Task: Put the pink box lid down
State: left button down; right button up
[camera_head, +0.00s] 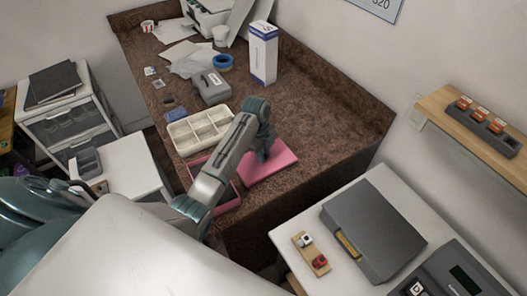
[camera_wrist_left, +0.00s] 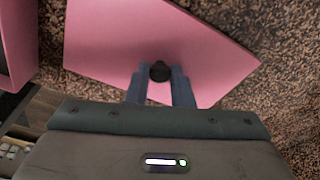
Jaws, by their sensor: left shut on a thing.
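The pink box lid (camera_head: 278,168) is a flat pink panel at the counter's front edge, right of the open pink box (camera_head: 228,196). The lid fills the upper middle of the left wrist view (camera_wrist_left: 150,40), with a dark round knob (camera_wrist_left: 160,71) on it. My left gripper (camera_head: 262,155) is over the lid, its fingers (camera_wrist_left: 160,85) shut on the knob. The lid looks level and close to the counter; I cannot tell whether it touches. The box's edge also shows at the left of the wrist view (camera_wrist_left: 16,40). My right gripper is not in view.
A cream compartment tray (camera_head: 182,142) stands behind the pink box. A grey case (camera_head: 211,88), blue tape roll (camera_head: 223,62) and white carton (camera_head: 263,53) are further back. The brown counter (camera_head: 330,125) is clear to the right of the lid.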

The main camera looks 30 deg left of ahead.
pick_arm(q)
jog(key=shift+f, duration=0.2)
jog(key=c, duration=1.3)
grip_release()
jog(key=shift+w+a+r+b, duration=0.1)
jog(key=shift+r+b, duration=0.25)
jog(key=shift+r, duration=0.2)
jog(key=r+p, duration=0.1)
jog(key=r, duration=0.2)
jog(key=a+r, duration=0.1)
jog(key=r, duration=0.3)
jog(key=r+p, duration=0.1)
jog(key=r, duration=0.3)
jog(key=shift+a+p, duration=0.3)
jog(key=shift+w, duration=0.1)
